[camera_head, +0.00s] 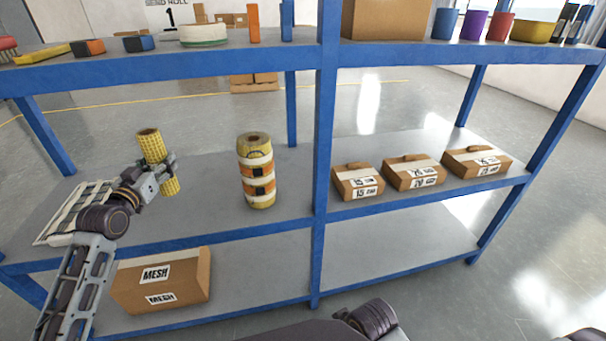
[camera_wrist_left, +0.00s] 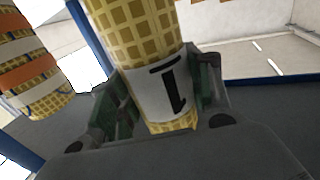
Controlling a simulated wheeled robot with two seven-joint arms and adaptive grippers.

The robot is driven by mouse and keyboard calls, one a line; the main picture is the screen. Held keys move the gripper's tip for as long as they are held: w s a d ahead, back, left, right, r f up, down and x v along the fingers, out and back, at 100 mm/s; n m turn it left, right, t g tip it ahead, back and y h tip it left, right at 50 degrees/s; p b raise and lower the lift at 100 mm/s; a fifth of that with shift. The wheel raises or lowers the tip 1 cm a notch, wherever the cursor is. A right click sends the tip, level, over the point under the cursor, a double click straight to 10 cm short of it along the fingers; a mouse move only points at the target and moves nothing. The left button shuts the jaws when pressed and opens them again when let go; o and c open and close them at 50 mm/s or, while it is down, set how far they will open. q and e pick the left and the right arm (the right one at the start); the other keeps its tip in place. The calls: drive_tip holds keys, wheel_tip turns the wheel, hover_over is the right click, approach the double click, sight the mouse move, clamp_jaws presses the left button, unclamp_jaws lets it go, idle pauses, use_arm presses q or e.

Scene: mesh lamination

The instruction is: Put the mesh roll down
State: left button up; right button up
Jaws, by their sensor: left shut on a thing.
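The yellow mesh roll (camera_head: 149,142) stands nearly upright, leaning a little, over the left part of the blue rack's middle shelf (camera_head: 215,192). My left gripper (camera_head: 164,172) is shut around its lower half. In the left wrist view the roll (camera_wrist_left: 140,35) sits between the fingers of the gripper (camera_wrist_left: 165,95), with a white label marked "1" facing the camera. I cannot tell whether the roll's bottom touches the shelf. My right gripper is not in view.
Three small boxes (camera_head: 414,172) sit beyond the blue post (camera_head: 325,120). Bare shelf lies between roll and stack. A MESH box (camera_head: 190,285) is below.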

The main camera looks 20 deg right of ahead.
sight(161, 187)
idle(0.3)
use_arm(q)
drive_tip(key=shift+f, duration=0.55)
wheel_tip(161, 187, down, 3)
drive_tip(key=shift+b, duration=0.75)
drive_tip(key=shift+f, duration=0.8)
drive_tip(key=shift+f+b, duration=0.25)
drive_tip(key=shift+b, duration=0.1)
drive_tip(key=shift+f, duration=0.35)
drive_tip(key=shift+f+b, duration=0.7)
drive_tip(key=shift+f, duration=0.9)
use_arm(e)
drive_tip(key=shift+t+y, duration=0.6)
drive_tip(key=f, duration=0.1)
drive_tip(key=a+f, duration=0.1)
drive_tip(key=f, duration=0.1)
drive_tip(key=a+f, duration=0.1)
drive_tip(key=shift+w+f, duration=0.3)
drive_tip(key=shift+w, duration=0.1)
